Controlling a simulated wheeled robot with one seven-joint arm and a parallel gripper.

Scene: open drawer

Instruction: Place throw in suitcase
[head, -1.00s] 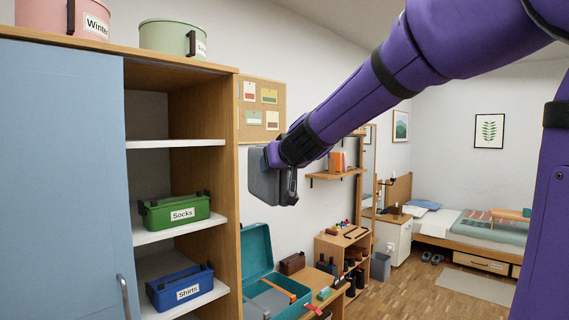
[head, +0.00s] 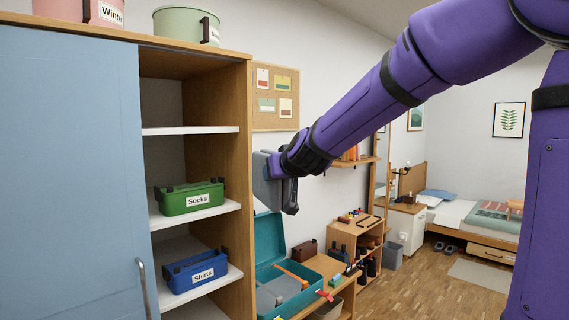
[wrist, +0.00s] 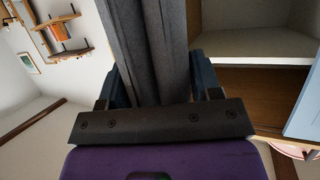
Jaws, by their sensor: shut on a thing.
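My gripper (head: 275,172) is shut on the throw (head: 264,178), a folded grey cloth. It is held up in the air beside the right side of the wardrobe, above the suitcase. In the wrist view the throw (wrist: 150,50) fills the middle between the two fingers. The teal suitcase (head: 270,240) is open on a low wooden bench, with its lid raised. Grey contents and an orange strip show inside it. The suitcase's left part is hidden behind the wardrobe.
The wardrobe (head: 228,150) has open shelves holding a green Socks box (head: 188,198) and a blue Shirts box (head: 195,270). A brown bag (head: 305,251) and small items lie right of the suitcase. A shoe rack (head: 352,238) stands beyond.

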